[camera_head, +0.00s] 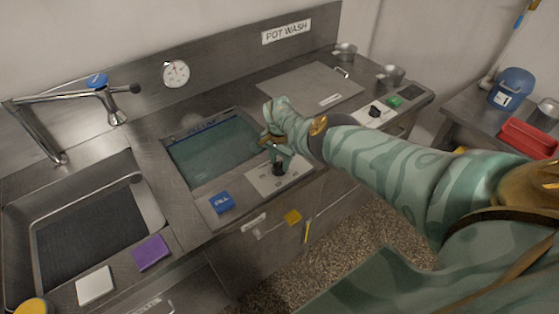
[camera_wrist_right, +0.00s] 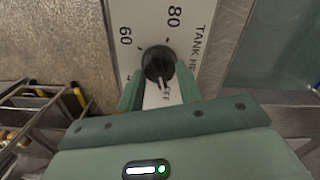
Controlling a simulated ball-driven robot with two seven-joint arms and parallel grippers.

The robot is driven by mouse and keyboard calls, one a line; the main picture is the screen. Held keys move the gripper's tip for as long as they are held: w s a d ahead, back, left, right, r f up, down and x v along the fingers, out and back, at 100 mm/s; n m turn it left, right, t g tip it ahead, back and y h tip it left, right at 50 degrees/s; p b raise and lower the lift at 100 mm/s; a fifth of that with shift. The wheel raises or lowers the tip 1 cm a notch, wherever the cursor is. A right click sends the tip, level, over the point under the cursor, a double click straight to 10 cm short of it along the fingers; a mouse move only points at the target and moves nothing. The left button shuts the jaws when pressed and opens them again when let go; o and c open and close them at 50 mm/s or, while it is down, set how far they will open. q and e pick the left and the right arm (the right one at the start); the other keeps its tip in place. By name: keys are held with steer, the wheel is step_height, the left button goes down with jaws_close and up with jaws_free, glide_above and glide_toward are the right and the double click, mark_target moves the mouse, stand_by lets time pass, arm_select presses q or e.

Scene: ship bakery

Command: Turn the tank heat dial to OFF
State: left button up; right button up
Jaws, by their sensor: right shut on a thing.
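The tank heat dial (camera_head: 278,169) is a small black knob on a pale panel (camera_head: 265,184) at the front right of the water tank. In the right wrist view the dial (camera_wrist_right: 158,64) sits among the printed 60, 80, TANK HE... and OFF. A light mark on its lower edge points toward OFF, which is partly covered. My right gripper (camera_wrist_right: 159,88) is shut on the dial, one green finger on each side. In the head view the right gripper (camera_head: 277,159) reaches down onto it from above. My left gripper is not in view.
A sink (camera_head: 20,235) and faucet (camera_head: 95,85) are further left. A second panel with a black knob (camera_head: 374,111) and green button (camera_head: 394,101) is at right.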

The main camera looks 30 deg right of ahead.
mark_target(279, 163)
steer(key=o, duration=1)
steer(key=shift+c, duration=0.2)
step_height(279, 163, up, 16)
steer(key=p, duration=1.5)
steer(key=shift+r, duration=0.15)
